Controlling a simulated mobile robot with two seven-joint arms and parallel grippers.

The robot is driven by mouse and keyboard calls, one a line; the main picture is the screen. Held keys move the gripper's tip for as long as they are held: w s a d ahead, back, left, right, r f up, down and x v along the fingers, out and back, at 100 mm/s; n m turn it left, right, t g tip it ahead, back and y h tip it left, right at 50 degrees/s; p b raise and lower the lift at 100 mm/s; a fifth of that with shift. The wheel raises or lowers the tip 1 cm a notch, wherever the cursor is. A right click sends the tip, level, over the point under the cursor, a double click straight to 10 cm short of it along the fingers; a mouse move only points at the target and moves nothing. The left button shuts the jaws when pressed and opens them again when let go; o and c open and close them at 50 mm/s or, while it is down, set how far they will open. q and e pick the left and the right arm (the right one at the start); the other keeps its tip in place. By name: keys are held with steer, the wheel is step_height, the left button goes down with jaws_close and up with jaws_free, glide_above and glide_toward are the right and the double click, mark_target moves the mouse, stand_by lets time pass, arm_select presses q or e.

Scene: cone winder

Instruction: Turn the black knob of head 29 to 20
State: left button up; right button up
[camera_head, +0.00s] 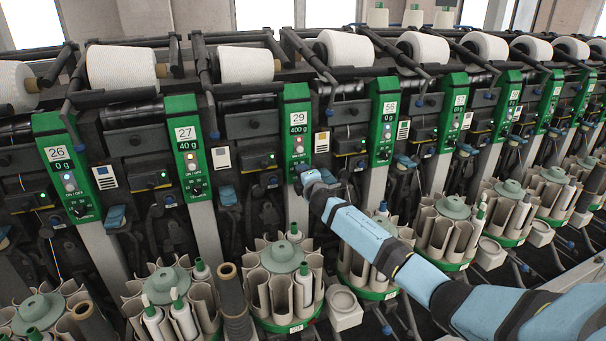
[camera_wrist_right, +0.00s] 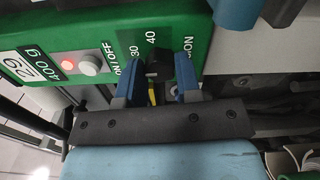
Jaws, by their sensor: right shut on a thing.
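The green panel of head 29 (camera_head: 297,110) stands in the middle of the head view, its display reading 400 g. It also shows in the right wrist view (camera_wrist_right: 100,30), turned sideways, with its 29 label at the left. Its black knob (camera_wrist_right: 158,66) sits between the two blue fingers of my right gripper (camera_wrist_right: 158,84), which is shut on it. The scale marks 30 and 40 show beside the knob; 20 cannot be made out, nor can the knob's exact setting. In the head view my right gripper (camera_head: 309,178) covers the knob. My left gripper is not in view.
Similar panels stand either side, head 27 (camera_head: 187,145) to the left and another (camera_head: 383,120) to the right. White yarn cones (camera_head: 246,65) sit above. A red lamp (camera_wrist_right: 68,65) and grey button (camera_wrist_right: 90,64) lie near the knob.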

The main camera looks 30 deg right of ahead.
steer(key=shift+n+p, duration=0.45)
steer(key=shift+n, duration=1.55)
steer(key=o, duration=0.9)
steer(key=shift+s, duration=0.1)
steer(key=v, duration=1.3)
steer(key=shift+s, duration=0.35)
